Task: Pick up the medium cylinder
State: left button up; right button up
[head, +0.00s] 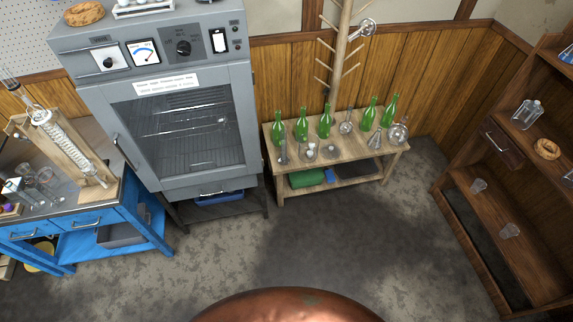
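Neither of my grippers shows in the head view. I cannot tell for certain which piece is the medium cylinder. A slim clear glass piece (283,153) stands upright at the left end of the low wooden bench (331,153), and it may be a cylinder. Other clear glassware lies on the blue workbench (82,219) at the left, including a tube-like piece (44,174), too small to identify.
Green bottles (303,124) and flasks (376,138) crowd the wooden bench. A grey oven (182,127) stands between the benches. A brown shelf (510,201) with beakers (479,185) stands at the right. A glass condenser (65,140) stands on the blue workbench. The middle floor is clear.

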aim_at(284, 160)
jog(key=u, duration=0.45)
jog(key=i, duration=1.1)
jog(key=z, duration=0.1)
